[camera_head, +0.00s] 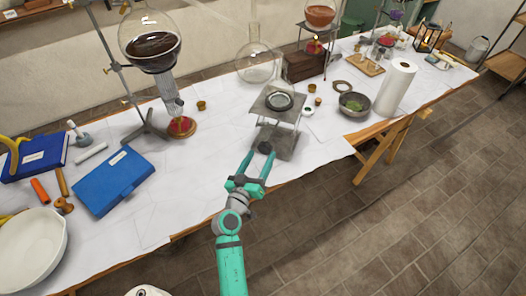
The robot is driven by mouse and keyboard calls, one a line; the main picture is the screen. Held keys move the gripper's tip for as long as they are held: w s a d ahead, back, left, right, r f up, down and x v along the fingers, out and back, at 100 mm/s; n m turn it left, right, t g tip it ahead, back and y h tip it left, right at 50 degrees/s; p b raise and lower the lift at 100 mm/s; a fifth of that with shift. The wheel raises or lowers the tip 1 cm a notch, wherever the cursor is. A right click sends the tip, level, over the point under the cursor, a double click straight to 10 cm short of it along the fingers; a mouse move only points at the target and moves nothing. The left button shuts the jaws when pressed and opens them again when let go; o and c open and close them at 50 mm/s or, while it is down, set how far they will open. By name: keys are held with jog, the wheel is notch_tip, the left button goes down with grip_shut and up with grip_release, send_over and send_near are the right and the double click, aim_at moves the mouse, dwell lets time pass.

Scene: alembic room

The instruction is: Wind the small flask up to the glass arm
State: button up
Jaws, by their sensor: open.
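A lab jack (283,143) with grey plates stands near the front edge of the covered table. A small round glass vessel (280,100) with a pale ring and dark contents sits on its top plate; this looks like the small flask. A clear round glass (257,66) with an upright neck stands just behind it. I cannot clearly make out the glass arm. A dark knob (265,147) projects from the jack's front. My gripper (259,160) is open, its two teal fingers pointing at the jack, with the knob near their tips. I cannot tell if they touch it.
A large flask of dark liquid (152,44) hangs on a stand at left. Blue books (112,181) and a white bowl (32,246) lie front left. A grey bowl (354,104) and paper roll (396,88) stand right. The tiled floor at right is clear.

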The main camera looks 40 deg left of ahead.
jog(key=v, duration=0.6)
jog(key=shift+s, duration=0.25)
jog(key=s+d+f+m+g, duration=0.1)
jog(key=s+d+f, duration=0.2)
jog(key=d, duration=0.3)
jog(key=s+d+f+m+g+h, duration=0.1)
jog(key=s+d+f, duration=0.2)
jog(key=s+d, duration=0.15)
jog(key=s+d+f+g, duration=0.1)
jog(key=s+d+f, duration=0.2)
jog(key=d, duration=0.3)
jog(key=s+d+r+m+h, duration=0.2)
jog(key=s+d+r, duration=0.2)
jog(key=s+d, duration=0.3)
jog(key=s+d+r+m+t+h, duration=0.1)
jog(key=s+d+r+m+h, duration=0.1)
jog(key=s+d, duration=0.5)
jog(key=d+r+m, duration=0.1)
jog(key=d+r, duration=0.1)
jog(key=d, duration=0.1)
jog(key=shift+s+d+r+m, duration=0.15)
jog(key=shift+s+r+m, duration=0.15)
jog(key=shift+s+r, duration=0.1)
jog(key=shift+s, duration=0.1)
